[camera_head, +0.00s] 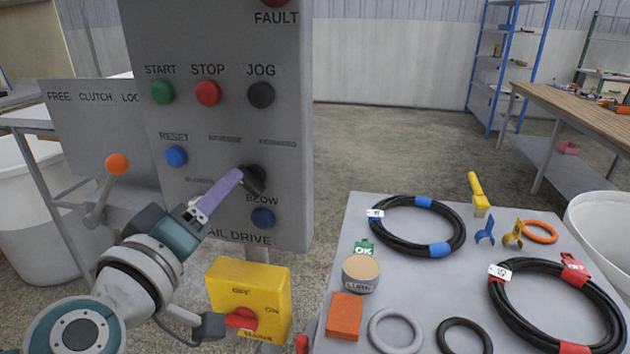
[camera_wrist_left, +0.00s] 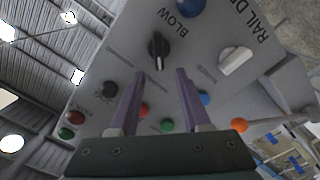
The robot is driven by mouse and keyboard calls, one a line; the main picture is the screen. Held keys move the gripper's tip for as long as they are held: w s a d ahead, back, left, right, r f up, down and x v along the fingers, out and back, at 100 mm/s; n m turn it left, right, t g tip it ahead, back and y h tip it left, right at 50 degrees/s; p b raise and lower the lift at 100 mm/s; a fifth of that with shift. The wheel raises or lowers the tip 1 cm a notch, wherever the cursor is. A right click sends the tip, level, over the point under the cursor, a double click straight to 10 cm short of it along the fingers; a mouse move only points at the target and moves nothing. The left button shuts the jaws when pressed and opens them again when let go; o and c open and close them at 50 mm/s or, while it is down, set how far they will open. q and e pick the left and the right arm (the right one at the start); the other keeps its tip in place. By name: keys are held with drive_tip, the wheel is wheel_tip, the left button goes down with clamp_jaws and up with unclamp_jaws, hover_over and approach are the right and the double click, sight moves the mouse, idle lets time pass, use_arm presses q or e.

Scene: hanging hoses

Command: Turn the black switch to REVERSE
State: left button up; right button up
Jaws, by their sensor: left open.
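The black switch (camera_head: 255,181) is on the lower right of the grey control panel (camera_head: 285,215), above the BLOW label. It also shows in the left wrist view (camera_wrist_left: 158,50) as a round black knob with a pale pointer line towards the fingers. My left gripper (camera_head: 238,175) has purple fingers at the switch and partly covers it in the head view. In the left wrist view the gripper (camera_wrist_left: 159,74) is open, with the knob centred between and just beyond its fingertips; contact cannot be told. My right gripper is not in view.
A blue BLOW button (camera_head: 263,219) sits just below the switch, and a white knob (camera_wrist_left: 236,61) is beside it. A yellow mains box (camera_head: 250,285) is below the panel. A grey table (camera_head: 470,300) with coiled hoses stands at right.

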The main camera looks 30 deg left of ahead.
use_arm(q)
drive_tip(key=shift+v, duration=2.75)
drive_tip(key=shift+d, duration=0.1)
